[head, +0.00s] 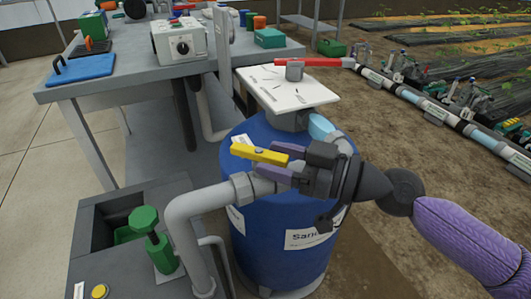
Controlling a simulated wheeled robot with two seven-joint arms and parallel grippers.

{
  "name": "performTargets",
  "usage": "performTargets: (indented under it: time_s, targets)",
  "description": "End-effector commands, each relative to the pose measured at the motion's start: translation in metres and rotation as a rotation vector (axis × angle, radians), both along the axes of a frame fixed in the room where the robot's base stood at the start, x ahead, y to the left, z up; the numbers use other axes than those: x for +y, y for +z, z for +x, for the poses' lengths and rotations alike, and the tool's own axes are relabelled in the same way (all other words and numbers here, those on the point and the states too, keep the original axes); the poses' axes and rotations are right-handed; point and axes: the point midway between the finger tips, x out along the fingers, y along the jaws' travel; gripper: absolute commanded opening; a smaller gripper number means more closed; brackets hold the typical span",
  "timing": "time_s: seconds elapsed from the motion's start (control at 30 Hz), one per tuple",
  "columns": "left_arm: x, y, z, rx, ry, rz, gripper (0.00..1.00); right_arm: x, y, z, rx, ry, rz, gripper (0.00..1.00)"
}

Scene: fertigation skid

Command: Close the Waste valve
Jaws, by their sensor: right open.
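A yellow lever handle (250,153) sits above a grey pipe (205,200) that bends down at the front of a blue drum. A small white label beside the lever is too small to read, so I cannot tell from it whether this is the Waste valve. My right gripper (265,159) reaches in from the right, its jaws open with purple fingers on either side of the lever's right end. Whether they touch it is not clear. The gripper hides the lever's pivot and part of the valve body. My left gripper is not in view.
The blue drum (285,222) stands below my right gripper. A red lever (322,62) lies above a white plate (290,88) behind it. A green knob valve (145,222) stands at the front left. A grey bench (120,85) holds a blue board and a control box.

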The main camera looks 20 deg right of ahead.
Motion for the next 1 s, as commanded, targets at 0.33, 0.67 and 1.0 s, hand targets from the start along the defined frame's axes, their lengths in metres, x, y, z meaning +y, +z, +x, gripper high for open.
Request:
performTargets:
  time_s: [0.33,0.67,1.0]
  targets:
    - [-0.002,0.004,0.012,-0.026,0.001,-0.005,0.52,0.016,0.0,0.016,0.0,-0.001,0.001,0.62]
    - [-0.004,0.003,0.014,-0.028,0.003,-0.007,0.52,0.016,0.0,0.016,0.001,-0.001,0.001,0.34]
    - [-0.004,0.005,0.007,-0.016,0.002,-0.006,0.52,0.016,0.0,0.016,0.001,-0.002,0.001,0.0]
